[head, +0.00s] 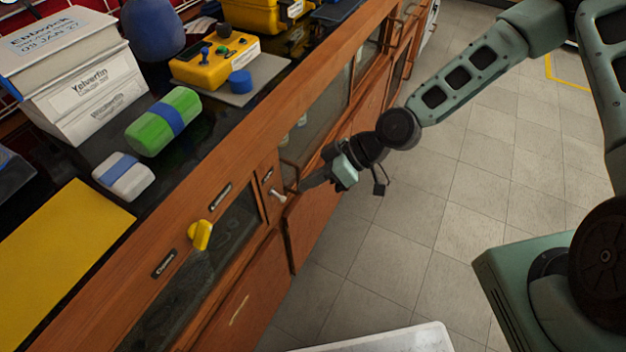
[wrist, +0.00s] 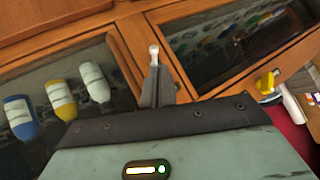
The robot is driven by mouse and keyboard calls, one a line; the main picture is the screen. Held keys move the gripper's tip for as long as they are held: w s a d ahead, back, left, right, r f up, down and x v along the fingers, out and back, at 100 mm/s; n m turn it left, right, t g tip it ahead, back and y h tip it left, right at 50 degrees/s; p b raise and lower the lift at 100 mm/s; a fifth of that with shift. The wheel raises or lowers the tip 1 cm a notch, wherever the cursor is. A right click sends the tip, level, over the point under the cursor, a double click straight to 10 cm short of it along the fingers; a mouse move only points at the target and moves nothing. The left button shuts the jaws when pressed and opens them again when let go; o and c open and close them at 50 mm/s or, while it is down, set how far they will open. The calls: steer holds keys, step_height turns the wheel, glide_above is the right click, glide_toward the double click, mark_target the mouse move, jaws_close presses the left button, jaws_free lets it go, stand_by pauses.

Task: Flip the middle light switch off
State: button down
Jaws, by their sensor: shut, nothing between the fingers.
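A small pale toggle lever (head: 278,195) sticks out from the narrow wooden strip between two glass panes on the cabinet front. In the wrist view the lever (wrist: 154,50) stands just beyond my fingertips. My gripper (head: 303,186) is shut and empty, right of the lever in the head view. In the wrist view the closed dark fingers (wrist: 157,72) point at the lever's base; I cannot tell whether they touch it. No other toggle lever like it shows clearly.
A yellow knob (head: 201,235) sits on the cabinet front to the left. The bench top holds a green case (head: 163,121), a white-and-blue block (head: 123,176) and a yellow control box (head: 215,61). Bottles (wrist: 94,83) stand behind glass. The tiled floor (head: 480,150) at right is free.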

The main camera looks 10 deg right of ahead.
steer(key=s+d+r, duration=0.1)
steer(key=d+r, duration=0.3)
steer(key=d, duration=0.5)
steer(key=shift+d+r, duration=0.25)
steer(key=shift+d, duration=0.15)
steer(key=shift+s, duration=0.1)
steer(key=s+r+m+h+p, duration=0.2)
steer(key=s+r+h, duration=0.3)
steer(key=s+r, duration=0.3)
steer(key=s+a+r+m+h+p, duration=0.1)
steer(key=s+r+m+h+p, duration=0.2)
steer(key=s+r, duration=0.5)
step_height(320, 180, up, 7)
steer(key=shift+s+a+f+h+p, duration=0.1)
steer(key=shift+s+a+h+p, duration=0.1)
steer(key=shift+h+p, duration=0.55)
